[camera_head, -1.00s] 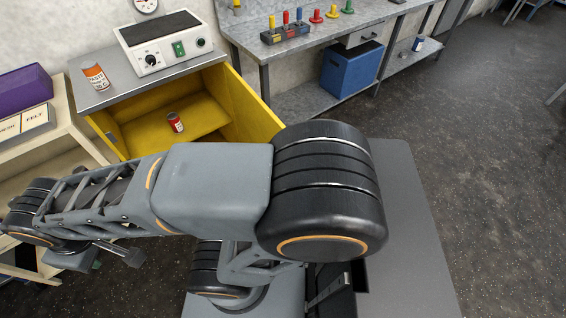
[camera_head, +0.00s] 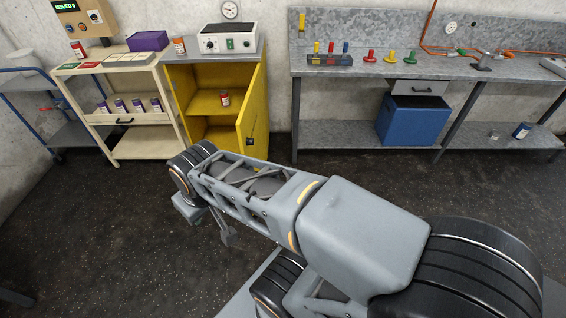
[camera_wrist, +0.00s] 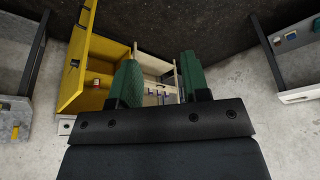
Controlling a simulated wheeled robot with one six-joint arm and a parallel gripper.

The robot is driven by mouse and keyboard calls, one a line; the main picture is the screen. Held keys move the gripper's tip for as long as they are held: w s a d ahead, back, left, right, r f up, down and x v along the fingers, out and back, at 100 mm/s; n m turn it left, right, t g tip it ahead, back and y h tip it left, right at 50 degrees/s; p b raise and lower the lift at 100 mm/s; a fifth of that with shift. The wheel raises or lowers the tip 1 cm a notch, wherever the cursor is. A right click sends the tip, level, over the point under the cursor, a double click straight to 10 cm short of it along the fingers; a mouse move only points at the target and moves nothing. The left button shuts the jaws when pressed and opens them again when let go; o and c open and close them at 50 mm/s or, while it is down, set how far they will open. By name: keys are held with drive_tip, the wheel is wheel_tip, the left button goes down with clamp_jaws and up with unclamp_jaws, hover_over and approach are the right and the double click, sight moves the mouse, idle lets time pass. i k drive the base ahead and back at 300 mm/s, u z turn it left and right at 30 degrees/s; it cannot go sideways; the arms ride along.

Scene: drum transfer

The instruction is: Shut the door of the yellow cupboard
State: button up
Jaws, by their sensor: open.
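The yellow cupboard (camera_head: 172,79) stands against the back wall, left of the middle in the head view. Its door (camera_head: 252,112) is hinged on the right and stands open toward me, with a dark handle on it. A small red can (camera_head: 225,98) is on the shelf inside. In the wrist view the cupboard's open door (camera_wrist: 78,50) shows at upper left, tilted. My gripper (camera_wrist: 160,80) is open and empty, with two green fingers apart. It is away from the door, with floor between them. In the head view my arm mostly hides the gripper.
A cream cart (camera_head: 128,143) stands left of the cupboard, with a blue trolley (camera_head: 50,110) farther left. A grey workbench (camera_head: 300,100) with a blue box (camera_head: 412,120) under it is on the right. Dark floor (camera_head: 110,225) is clear in front.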

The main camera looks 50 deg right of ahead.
sight(250, 123)
drive_tip(key=k, duration=0.25)
drive_tip(key=z, duration=0.95)
drive_tip(key=i, duration=0.8)
drive_tip(key=u, duration=0.25)
